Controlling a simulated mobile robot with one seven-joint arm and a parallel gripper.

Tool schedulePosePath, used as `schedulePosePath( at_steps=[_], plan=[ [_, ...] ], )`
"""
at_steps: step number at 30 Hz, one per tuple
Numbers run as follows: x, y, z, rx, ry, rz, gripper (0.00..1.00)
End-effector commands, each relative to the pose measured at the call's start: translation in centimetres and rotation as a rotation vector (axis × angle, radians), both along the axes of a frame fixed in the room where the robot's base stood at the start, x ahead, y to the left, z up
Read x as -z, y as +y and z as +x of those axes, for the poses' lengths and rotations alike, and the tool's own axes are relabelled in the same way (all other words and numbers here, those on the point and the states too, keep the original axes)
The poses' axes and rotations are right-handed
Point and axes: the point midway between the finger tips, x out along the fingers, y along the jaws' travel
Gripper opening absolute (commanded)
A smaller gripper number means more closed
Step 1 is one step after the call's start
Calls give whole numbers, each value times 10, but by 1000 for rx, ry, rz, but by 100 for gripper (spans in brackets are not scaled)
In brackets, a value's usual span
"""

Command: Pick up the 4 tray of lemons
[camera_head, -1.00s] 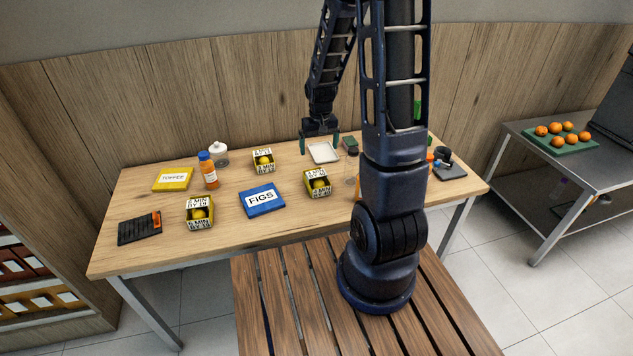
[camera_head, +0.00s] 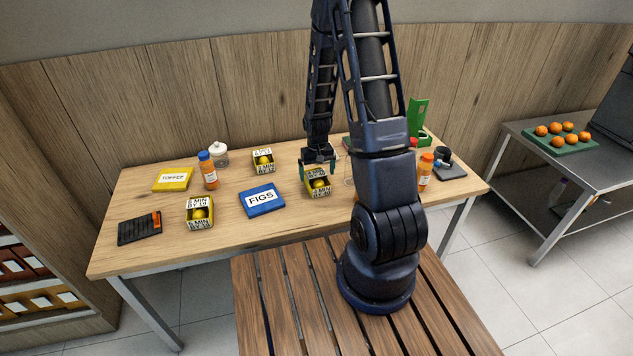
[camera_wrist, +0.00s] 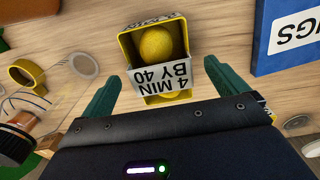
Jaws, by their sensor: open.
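A small open tray with a lemon in it and a printed front stands right of the blue FIGS box; in the wrist view this lemon tray (camera_wrist: 160,82) reads "4 MIN BY 40". In the head view the same tray (camera_head: 319,193) is just under and in front of my gripper (camera_head: 318,168). My gripper is open; in the wrist view its green fingers (camera_wrist: 162,74) are spread to either side of the tray, with nothing held. Two similar lemon trays stand apart, one at the back (camera_head: 263,168) and one at the front left (camera_head: 200,224).
The blue FIGS box (camera_head: 262,201) lies close left of the tray. An orange bottle (camera_head: 209,175), yellow TOFFEE box (camera_head: 173,179) and black holder (camera_head: 139,229) are farther left.

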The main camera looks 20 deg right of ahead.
Motion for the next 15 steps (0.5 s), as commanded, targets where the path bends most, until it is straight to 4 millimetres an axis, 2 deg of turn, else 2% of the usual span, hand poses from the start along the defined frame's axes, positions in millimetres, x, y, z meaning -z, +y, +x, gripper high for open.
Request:
schedulePosePath(
  at_steps=[5,15],
  plan=[
    [6,0,1,0,-1,0,98],
    [43,0,7,0,1,0,98]
  ],
)
